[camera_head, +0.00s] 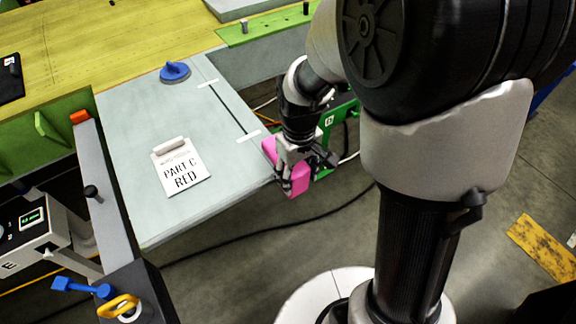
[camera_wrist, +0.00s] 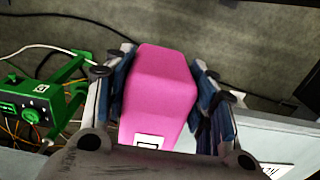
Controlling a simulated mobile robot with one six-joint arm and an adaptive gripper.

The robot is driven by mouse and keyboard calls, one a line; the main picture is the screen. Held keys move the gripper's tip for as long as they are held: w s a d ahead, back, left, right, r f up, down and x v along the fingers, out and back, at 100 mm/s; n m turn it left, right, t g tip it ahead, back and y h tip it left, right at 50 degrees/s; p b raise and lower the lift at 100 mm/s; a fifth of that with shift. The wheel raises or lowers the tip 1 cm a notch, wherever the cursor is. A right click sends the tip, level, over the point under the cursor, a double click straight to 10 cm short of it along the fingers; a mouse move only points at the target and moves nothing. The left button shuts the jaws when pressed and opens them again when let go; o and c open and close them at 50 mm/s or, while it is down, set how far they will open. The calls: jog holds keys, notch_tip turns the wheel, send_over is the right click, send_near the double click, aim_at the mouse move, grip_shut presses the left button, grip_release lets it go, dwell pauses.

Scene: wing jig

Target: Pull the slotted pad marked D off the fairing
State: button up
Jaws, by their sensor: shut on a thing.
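A pink pad (camera_head: 299,181) is at the right edge of the grey fairing panel (camera_head: 130,215) in the head view. My gripper (camera_head: 291,165) is shut on it from above. In the wrist view the pad (camera_wrist: 163,85) fills the space between my two fingers (camera_wrist: 163,92), which press on both its sides. A white label on the pad is partly cut off by my gripper, so its letter is not readable. The slot is hidden. I cannot tell whether the pad still touches the panel edge.
A blue suction-cup-like knob (camera_head: 175,72) and a white card (camera_head: 181,167) reading "PART C RED" lie on the panel. A green frame (camera_head: 333,135) with cables stands just behind my gripper. A dark cable (camera_head: 265,233) crosses the open floor.

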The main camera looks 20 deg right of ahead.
dwell(0.3)
jog(key=s+d, duration=0.2)
jog(key=s, duration=0.5)
jog(key=shift+s+d, duration=0.25)
jog(key=shift+s, duration=0.1)
dwell(0.7)
jog(key=shift+w, duration=0.15)
